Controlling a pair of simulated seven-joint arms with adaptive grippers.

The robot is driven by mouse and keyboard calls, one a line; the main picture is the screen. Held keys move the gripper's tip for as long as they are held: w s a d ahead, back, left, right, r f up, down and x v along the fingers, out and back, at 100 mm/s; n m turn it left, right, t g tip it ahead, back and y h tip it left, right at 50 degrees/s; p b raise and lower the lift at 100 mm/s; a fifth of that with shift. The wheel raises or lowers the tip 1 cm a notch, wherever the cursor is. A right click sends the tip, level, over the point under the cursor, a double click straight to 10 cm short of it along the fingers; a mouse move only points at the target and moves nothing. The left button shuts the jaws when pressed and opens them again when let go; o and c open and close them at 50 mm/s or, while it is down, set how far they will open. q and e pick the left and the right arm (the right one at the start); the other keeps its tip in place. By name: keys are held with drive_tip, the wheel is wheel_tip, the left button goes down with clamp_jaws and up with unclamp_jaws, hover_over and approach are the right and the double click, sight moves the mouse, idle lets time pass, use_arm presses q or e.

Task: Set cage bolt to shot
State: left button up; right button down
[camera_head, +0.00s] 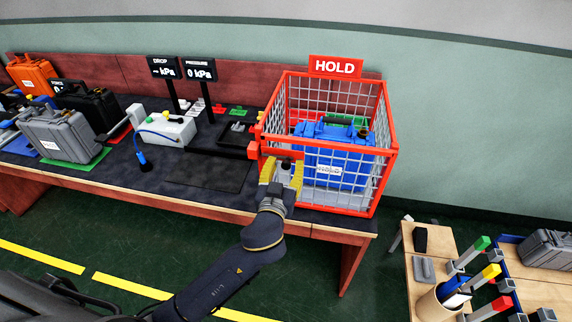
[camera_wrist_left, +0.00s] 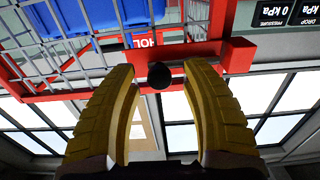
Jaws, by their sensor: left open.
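The red-framed wire cage (camera_head: 385,150) stands at the right end of the bench under a HOLD sign (camera_head: 335,66). A blue case (camera_head: 340,160) is inside it. The cage bolt shows in the left wrist view as a red bar (camera_wrist_left: 195,50) with a round black knob (camera_wrist_left: 159,76) and a red block (camera_wrist_left: 238,56) at one side. My left gripper (camera_head: 282,168) has yellow fingers at the cage's front left corner. It is open, with the knob between its fingertips; contact cannot be told. My right gripper is not in view.
A white box (camera_head: 165,131) with a blue hose, two kPa displays (camera_head: 200,70) and a grey case (camera_head: 58,135) stand on the bench to the left. A low table (camera_head: 425,262) with coloured-handled items is at the lower right.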

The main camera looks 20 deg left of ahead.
use_arm(q)
drive_tip(key=shift+w, duration=0.4)
drive_tip(key=shift+o, duration=0.2)
drive_tip(key=c, duration=1)
clamp_jaws()
drive_tip(key=shift+r, duration=0.1)
